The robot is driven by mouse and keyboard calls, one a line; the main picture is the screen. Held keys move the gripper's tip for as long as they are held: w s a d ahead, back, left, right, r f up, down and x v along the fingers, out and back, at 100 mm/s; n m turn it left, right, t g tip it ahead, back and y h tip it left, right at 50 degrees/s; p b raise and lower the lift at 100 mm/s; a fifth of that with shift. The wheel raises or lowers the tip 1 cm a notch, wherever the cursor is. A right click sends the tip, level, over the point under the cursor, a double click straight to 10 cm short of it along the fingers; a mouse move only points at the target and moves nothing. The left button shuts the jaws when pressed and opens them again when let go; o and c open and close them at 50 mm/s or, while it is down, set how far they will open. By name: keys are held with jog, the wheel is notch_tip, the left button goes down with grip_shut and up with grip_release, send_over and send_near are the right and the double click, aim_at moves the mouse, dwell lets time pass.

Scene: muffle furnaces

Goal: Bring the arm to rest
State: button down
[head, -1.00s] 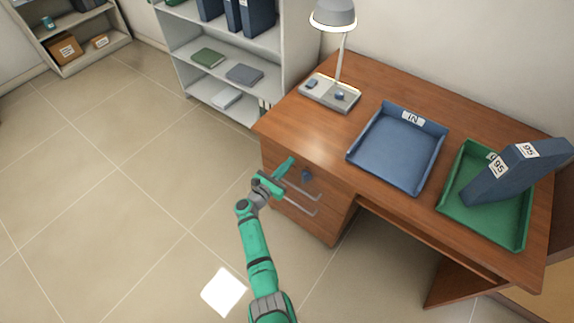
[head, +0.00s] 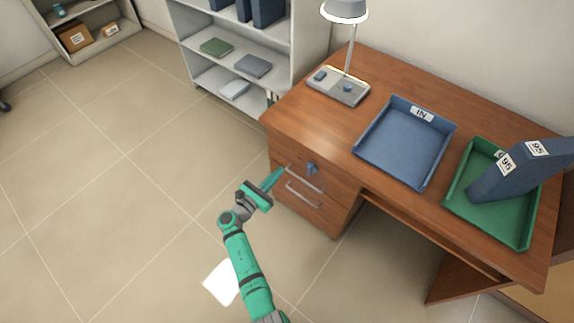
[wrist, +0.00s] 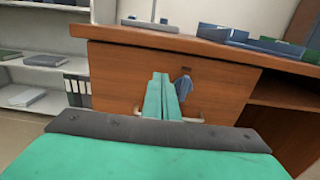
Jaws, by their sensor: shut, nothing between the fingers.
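My green arm reaches up from the bottom of the head view. My gripper (head: 275,178) is in front of the desk's drawer unit, to the left of the drawer handles. In the wrist view my gripper's fingers (wrist: 161,98) are together, with nothing between them. The fingers overlap the drawer front (wrist: 115,80) and hide part of a handle in that view. I cannot tell whether they touch it. The drawers look shut. A blue tag or key (head: 312,168) sits at the upper drawer, just right of the gripper.
The wooden desk (head: 300,125) carries a lamp (head: 345,60), a blue tray (head: 400,150) marked IN and a green tray (head: 490,225) with a blue binder (head: 520,170) in it. A shelf (head: 275,75) stands behind. A white sheet (head: 220,285) lies on the floor. The floor at left is clear.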

jog(key=s+d+f+m+g+y, duration=0.2)
jog(key=s+f+m+g+y, duration=0.15)
jog(key=s+f, duration=1)
jog(key=s+m+y, duration=0.5)
jog(key=s+m, duration=0.3)
jog(key=s, duration=0.8)
jog(key=s+r+m+y, duration=0.3)
jog(key=s+r+m, duration=0.3)
jog(key=s+r, duration=0.25)
jog(key=s+d+r+m+t, duration=0.2)
jog(key=s+r+m, duration=0.2)
jog(key=r, duration=0.7)
jog(key=s+d+r+m+t, duration=0.2)
jog(key=s+r+m, duration=0.2)
jog(key=r+m, duration=0.3)
notch_tip(320, 180, up, 4)
jog(key=shift+d+h, duration=0.15)
jog(key=shift+h, duration=0.3)
